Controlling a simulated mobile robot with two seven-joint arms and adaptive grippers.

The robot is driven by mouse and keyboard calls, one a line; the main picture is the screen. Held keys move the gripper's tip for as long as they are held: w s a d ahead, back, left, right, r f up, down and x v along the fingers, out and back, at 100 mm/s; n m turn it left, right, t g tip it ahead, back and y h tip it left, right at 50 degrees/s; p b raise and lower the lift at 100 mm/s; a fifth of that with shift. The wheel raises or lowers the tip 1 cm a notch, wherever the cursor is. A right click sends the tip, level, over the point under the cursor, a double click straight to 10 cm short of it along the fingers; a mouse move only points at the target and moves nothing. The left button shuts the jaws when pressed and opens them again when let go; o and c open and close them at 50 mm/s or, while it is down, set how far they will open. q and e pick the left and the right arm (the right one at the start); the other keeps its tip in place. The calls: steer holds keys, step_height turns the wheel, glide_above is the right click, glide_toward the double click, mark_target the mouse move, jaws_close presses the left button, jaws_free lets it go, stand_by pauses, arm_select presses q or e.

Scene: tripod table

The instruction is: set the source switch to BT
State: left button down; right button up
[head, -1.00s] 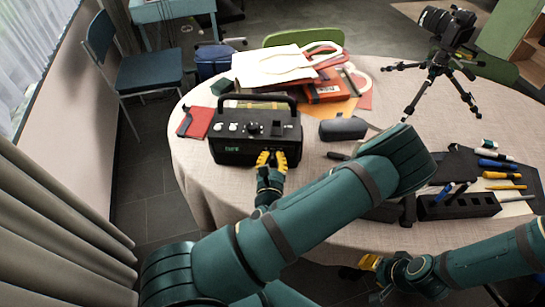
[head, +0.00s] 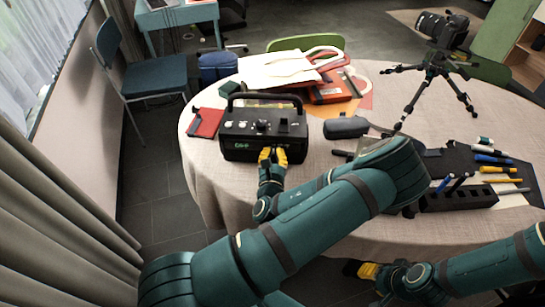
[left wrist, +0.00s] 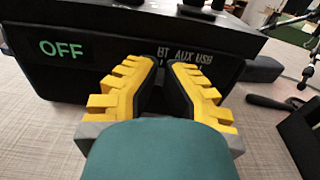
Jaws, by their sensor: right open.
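The black radio (head: 235,133) stands on the round table, with knobs on top and a carrying handle. Its front display (left wrist: 62,48) reads OFF in green. The labels BT, AUX and USB (left wrist: 188,54) are on the front to the right of the display. My left gripper (head: 273,155) is at the radio's front; its two yellow fingers (left wrist: 165,72) point at the area just below these labels. The fingers are close together with a narrow gap, and they hide the switch, so its position and any grip on it cannot be seen. My right gripper (head: 367,270) is open, low beside the table's front edge.
A red notebook (head: 207,122) lies left of the radio and a dark case (head: 346,127) right of it. Papers and folders (head: 283,70) lie behind. A camera tripod (head: 436,78) and a pen holder (head: 458,200) stand on the right.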

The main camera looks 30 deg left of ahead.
arm_select(q)
steer(key=shift+a, duration=0.1)
steer(key=c, duration=1.1)
jaws_free()
steer(key=shift+w, duration=0.1)
steer(key=shift+o, duration=0.2)
steer(key=v, duration=0.7)
steer(key=shift+s, duration=0.25)
steer(key=shift+d+f, duration=0.1)
steer(key=shift+d, duration=0.1)
